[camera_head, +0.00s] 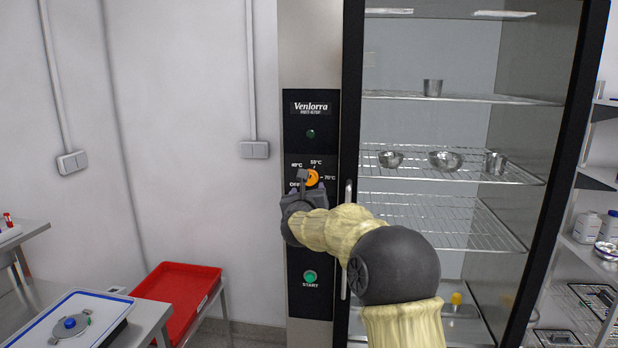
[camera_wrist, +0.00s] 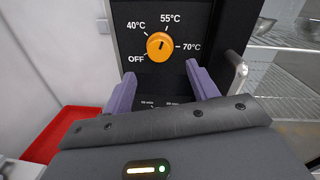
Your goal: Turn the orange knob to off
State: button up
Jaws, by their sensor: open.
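The orange knob (camera_head: 313,177) is on the black control panel of the tall cabinet. In the wrist view the knob (camera_wrist: 160,46) sits among the labels OFF, 40°C, 55°C and 70°C. Its dark pointer line points up and slightly right, towards 55°C. The OFF label (camera_wrist: 136,59) is at the lower left of the knob. My gripper (camera_head: 307,187) is in front of the panel, partly covering the dial's lower side. In the wrist view its two purple fingers (camera_wrist: 159,73) are spread apart, below and either side of the knob, with nothing between them. Whether they touch the panel cannot be told.
A green START button (camera_head: 310,277) is lower on the panel and a dark green lamp (camera_head: 311,133) is above. A vertical door handle (camera_head: 347,240) is close to the right of the panel, also in the wrist view (camera_wrist: 236,75). A red tray (camera_head: 180,285) stands lower left.

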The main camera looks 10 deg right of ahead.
aim_at(310, 181)
jog(key=p+x, duration=0.3)
jog(key=x, duration=0.3)
jog(key=shift+w+r, duration=0.1)
jog(key=shift+w, duration=0.3)
jog(key=shift+w+d+p, duration=0.1)
jog(key=shift+w+p, duration=0.2)
jog(key=shift+p, duration=0.05)
jog(key=c, duration=1)
